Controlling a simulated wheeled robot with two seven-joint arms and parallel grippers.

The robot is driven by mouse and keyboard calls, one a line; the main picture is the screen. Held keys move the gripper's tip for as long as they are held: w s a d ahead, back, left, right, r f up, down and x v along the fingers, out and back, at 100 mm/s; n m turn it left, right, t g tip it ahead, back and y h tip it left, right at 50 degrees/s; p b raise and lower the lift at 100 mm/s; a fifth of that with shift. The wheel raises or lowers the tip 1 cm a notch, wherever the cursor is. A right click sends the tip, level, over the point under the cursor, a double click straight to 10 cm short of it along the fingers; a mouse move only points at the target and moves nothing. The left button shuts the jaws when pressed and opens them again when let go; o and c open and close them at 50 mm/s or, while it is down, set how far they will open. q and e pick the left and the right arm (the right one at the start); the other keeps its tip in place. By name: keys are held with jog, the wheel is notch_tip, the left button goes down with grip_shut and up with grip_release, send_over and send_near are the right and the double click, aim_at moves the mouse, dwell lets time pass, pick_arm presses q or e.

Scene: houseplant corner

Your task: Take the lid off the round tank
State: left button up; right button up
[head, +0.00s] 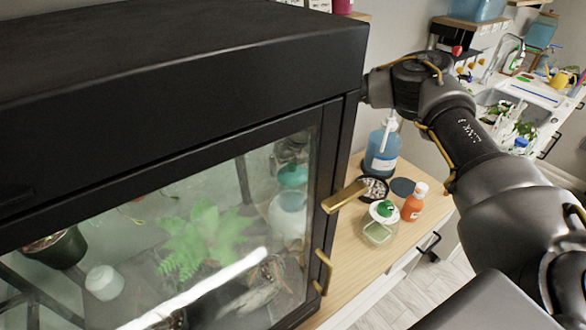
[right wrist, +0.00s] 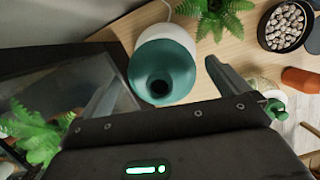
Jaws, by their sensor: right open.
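The round tank (head: 288,216) is a white rounded body with a teal lid (head: 292,176) on top. In the head view it shows through the glass of the black cabinet. In the right wrist view I look down on the teal lid (right wrist: 178,58), which has a dark hole in its middle, with the white tank (right wrist: 150,33) around it. My right gripper (right wrist: 160,66) is open, one finger on each side of the lid in that view. I cannot tell whether the fingers touch it. In the head view the gripper (head: 291,158) shows dimly through the glass, above the lid. My left gripper is not in view.
The black glass-fronted cabinet (head: 180,60) fills the left. On the wooden top (head: 335,240) stand a blue pump bottle (head: 382,150), a pebble dish (head: 373,188), an orange bottle (head: 413,205) and a jar with a green top (head: 380,228). A fern (right wrist: 215,15) is close to the tank.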

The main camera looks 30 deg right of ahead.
jog(key=shift+w+f, duration=0.15)
jog(key=shift+f, duration=0.5)
jog(key=c, duration=0.8)
jog(key=shift+d+r+b, duration=0.15)
jog(key=shift+r+b, duration=0.25)
jog(key=shift+b, duration=0.4)
notch_tip(320, 180, up, 6)
jog(key=b, duration=0.2)
jog(key=shift+b, duration=0.4)
jog(key=s+d+b, duration=0.1)
jog(key=s+d, duration=0.2)
jog(key=d, duration=0.2)
jog(key=s+d+b, duration=0.2)
jog(key=s+d, duration=0.2)
jog(key=d, duration=0.2)
jog(key=s+d+b, duration=0.1)
jog(key=s+d, duration=0.2)
jog(key=d, duration=0.2)
jog(key=shift+s+d+r+b, duration=0.15)
jog(key=shift+s+d+b, duration=0.05)
jog(key=shift+d+b, duration=0.15)
